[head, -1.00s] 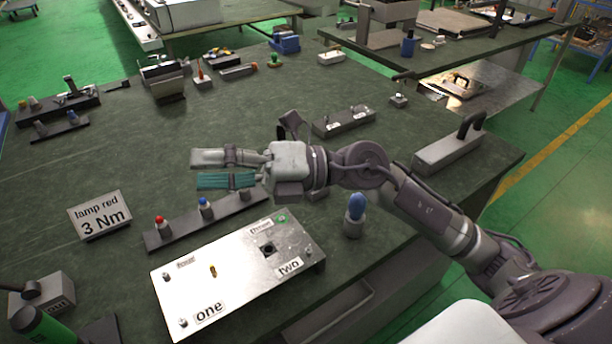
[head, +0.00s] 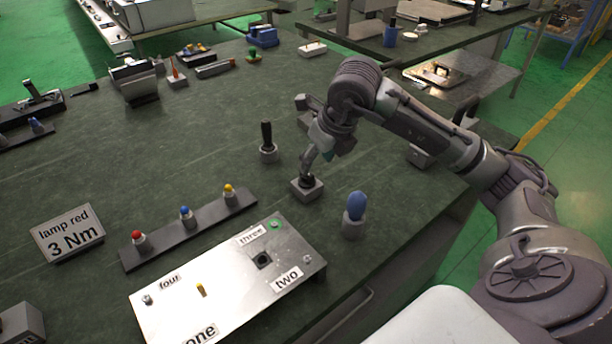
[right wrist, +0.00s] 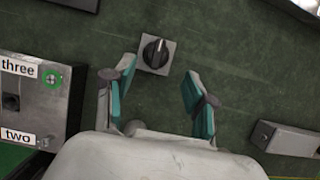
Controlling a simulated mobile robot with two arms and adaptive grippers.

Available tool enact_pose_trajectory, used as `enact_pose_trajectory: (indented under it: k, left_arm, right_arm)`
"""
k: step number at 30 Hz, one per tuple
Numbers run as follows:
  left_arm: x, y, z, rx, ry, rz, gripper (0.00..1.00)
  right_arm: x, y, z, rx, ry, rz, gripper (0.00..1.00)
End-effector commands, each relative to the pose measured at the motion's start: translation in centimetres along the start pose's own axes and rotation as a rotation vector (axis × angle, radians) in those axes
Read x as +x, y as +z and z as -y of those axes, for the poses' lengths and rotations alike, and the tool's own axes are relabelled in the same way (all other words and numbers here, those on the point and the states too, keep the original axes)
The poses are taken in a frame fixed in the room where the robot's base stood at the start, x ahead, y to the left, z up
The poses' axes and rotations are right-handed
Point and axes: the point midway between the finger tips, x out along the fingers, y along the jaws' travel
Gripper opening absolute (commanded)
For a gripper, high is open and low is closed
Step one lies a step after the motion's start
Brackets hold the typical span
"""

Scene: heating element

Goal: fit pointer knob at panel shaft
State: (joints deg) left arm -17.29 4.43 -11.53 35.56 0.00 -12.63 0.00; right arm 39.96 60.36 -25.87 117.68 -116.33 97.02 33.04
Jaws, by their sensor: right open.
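The pointer knob (head: 306,181) is black and sits upright in a small grey square block behind the panel. In the right wrist view the knob (right wrist: 154,51) has a pale pointer line and lies just beyond the fingertips. The silver panel (head: 225,285) carries the labels one, two, three and four. A short brass shaft (head: 200,290) stands up from it near four. My right gripper (head: 311,160) points down above the knob. In the right wrist view the gripper (right wrist: 158,78) shows its two teal-padded fingers wide apart, with nothing between them. My left gripper is out of view.
A strip with red, blue and yellow lamps (head: 190,228) lies behind the panel. A "lamp red 3 Nm" sign (head: 68,232) stands left.

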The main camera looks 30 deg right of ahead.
Motion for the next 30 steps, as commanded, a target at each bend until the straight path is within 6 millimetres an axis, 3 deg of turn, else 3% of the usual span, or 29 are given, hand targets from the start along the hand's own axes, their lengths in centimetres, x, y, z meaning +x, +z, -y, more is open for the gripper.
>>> enact_pose_trajectory:
  k: [8,16,25,30]
  left_arm:
    - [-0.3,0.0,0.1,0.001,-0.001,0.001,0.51]
    - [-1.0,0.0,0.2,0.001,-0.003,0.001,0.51]
    - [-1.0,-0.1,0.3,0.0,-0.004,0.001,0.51]
    - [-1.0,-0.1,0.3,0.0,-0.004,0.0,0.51]
  right_arm:
    - [2.2,0.2,-0.2,-0.001,0.002,-0.001,0.56]
    - [6.0,0.7,-0.5,-0.001,0.002,-0.002,0.56]
    - [6.6,0.7,-0.5,-0.002,0.001,0.001,0.56]
    - [6.6,0.7,-0.5,-0.002,0.001,0.001,0.29]
